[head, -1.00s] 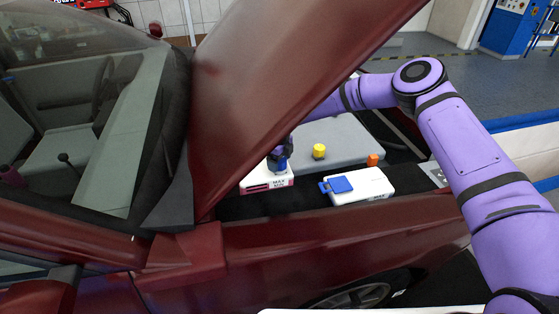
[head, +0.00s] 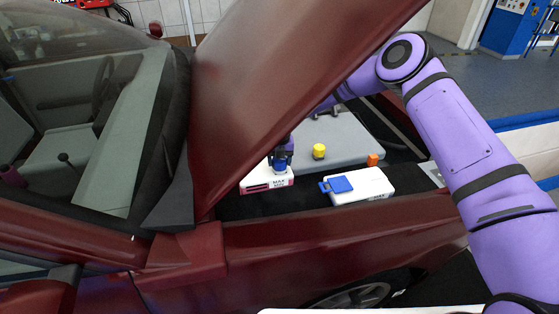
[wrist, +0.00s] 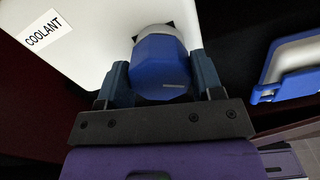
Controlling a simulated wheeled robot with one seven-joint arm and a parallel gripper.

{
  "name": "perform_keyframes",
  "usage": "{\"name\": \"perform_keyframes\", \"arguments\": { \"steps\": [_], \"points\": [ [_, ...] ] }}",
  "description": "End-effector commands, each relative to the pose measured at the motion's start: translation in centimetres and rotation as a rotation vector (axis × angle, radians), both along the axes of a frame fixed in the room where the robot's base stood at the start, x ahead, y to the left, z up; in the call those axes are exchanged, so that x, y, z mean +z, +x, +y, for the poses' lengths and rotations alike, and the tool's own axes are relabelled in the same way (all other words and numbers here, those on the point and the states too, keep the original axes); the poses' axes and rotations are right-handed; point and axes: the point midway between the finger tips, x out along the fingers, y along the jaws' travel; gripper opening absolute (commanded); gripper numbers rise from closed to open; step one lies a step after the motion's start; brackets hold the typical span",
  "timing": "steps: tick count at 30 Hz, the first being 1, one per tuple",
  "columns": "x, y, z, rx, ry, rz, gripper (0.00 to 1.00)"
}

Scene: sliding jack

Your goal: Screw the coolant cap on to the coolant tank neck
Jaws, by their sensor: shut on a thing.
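The coolant tank (wrist: 85,30) is white with a COOLANT label in the wrist view. In the head view the tank (head: 262,184) shows MAX and MIN marks. The blue coolant cap (wrist: 162,68) sits between the two fingers of my gripper (wrist: 162,80), which is shut on it. A pale grey-white ring shows at the far edge of the cap, where it meets the tank top; the neck itself is mostly hidden, so I cannot tell how the threads sit. In the head view my gripper (head: 280,160) is over the tank, partly hidden by the hood.
A white tank with an open blue lid (head: 341,185) stands to the right. A yellow cap (head: 319,151) and an orange cap (head: 373,160) sit on or near the grey engine cover (head: 345,135). The raised red hood (head: 285,80) hangs close over my arm.

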Motion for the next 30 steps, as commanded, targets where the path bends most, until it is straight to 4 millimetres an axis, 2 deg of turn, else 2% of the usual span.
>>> {"name": "perform_keyframes", "arguments": {
  "steps": [4, 10, 11, 14, 22, 30],
  "points": [
    [-0.11, 0.03, -0.13, -0.156, -0.002, 0.000, 0.28],
    [-0.16, 0.01, -0.16, -0.169, -0.002, 0.001, 0.28],
    [-0.17, 0.00, -0.16, -0.169, -0.002, 0.001, 0.67],
    [-0.15, 0.00, -0.14, -0.168, -0.002, 0.001, 0.90],
    [-0.12, -0.01, -0.07, -0.151, -0.001, 0.001, 0.90],
    [-0.10, -0.02, -0.05, 0.173, 0.000, 0.001, 0.90]
  ]
}}
